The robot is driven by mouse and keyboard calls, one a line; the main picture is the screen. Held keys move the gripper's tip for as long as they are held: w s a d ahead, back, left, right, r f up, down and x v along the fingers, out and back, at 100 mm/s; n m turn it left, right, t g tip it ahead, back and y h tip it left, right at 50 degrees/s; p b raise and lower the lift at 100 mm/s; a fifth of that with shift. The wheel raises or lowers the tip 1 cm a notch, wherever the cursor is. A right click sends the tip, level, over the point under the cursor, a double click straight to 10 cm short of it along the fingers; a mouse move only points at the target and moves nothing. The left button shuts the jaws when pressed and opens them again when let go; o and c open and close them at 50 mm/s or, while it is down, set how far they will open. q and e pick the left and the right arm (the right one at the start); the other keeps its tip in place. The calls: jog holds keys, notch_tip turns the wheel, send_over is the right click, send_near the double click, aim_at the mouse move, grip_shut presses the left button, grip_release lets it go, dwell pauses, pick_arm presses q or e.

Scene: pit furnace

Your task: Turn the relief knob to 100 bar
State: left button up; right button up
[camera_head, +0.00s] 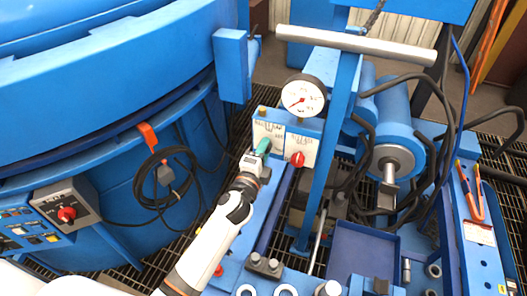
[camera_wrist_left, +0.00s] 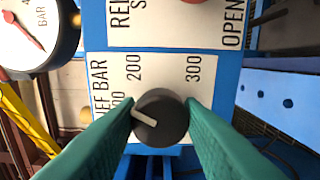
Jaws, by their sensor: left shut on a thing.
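The relief knob (camera_wrist_left: 160,118) is round and black with a white pointer line. In the left wrist view it sits on a white label plate (camera_wrist_left: 165,70) marked RELIEF BAR, 200 and 300. Another number ending in 00 is partly covered by a finger. The pointer aims left and slightly up, roughly at that partly covered number. My left gripper (camera_wrist_left: 160,112) has its green fingers on both sides of the knob, shut on it. In the head view the left gripper (camera_head: 263,147) is at the panel and hides the knob.
A red knob (camera_head: 297,159) is close beside my left gripper on the same panel. A white pressure gauge (camera_head: 305,95) stands above it. A blue post (camera_head: 329,150) rises just right of the panel. The big blue furnace (camera_head: 110,90) fills the left.

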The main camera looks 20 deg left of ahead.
pick_arm(q)
jog(key=n, duration=0.5)
jog(key=shift+n+p, duration=0.4)
dwell(0.3)
jog(key=o, duration=1)
jog(key=s, duration=1.2)
jog(key=shift+a+b, duration=0.25)
jog(key=shift+b, duration=0.05)
